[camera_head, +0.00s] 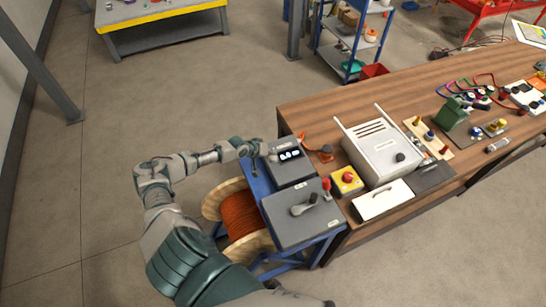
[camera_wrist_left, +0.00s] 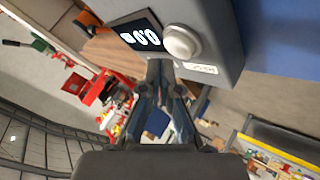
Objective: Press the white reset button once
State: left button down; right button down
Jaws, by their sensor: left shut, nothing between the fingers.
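The white reset button (camera_wrist_left: 182,41) is a round knob on the face of a grey box, beside a lit display (camera_wrist_left: 138,36) in the left wrist view. A small label (camera_wrist_left: 200,68) sits beside the button. In the head view the grey box (camera_head: 291,170) stands on the blue stand, and its button is small beside my gripper. My left gripper (camera_head: 256,148) is shut and empty at the box's left side. In the wrist view its fingertips (camera_wrist_left: 160,64) lie close to the button's edge; I cannot tell whether they touch the box. My right gripper is out of view.
A grey panel with a lever (camera_head: 303,205) is in front of the box. An orange cable spool (camera_head: 240,214) sits below. A yellow box with a red button (camera_head: 347,179) and a white cabinet (camera_head: 380,150) stand on the wooden bench (camera_head: 310,110). The floor to the left is clear.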

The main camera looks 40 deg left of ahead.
aim_at(272, 158)
pick_arm(q)
notch_tip(272, 158, up, 5)
jog(key=p, duration=0.5)
jog(key=shift+r, duration=0.1)
dwell(0.7)
jog(key=shift+s, duration=0.1)
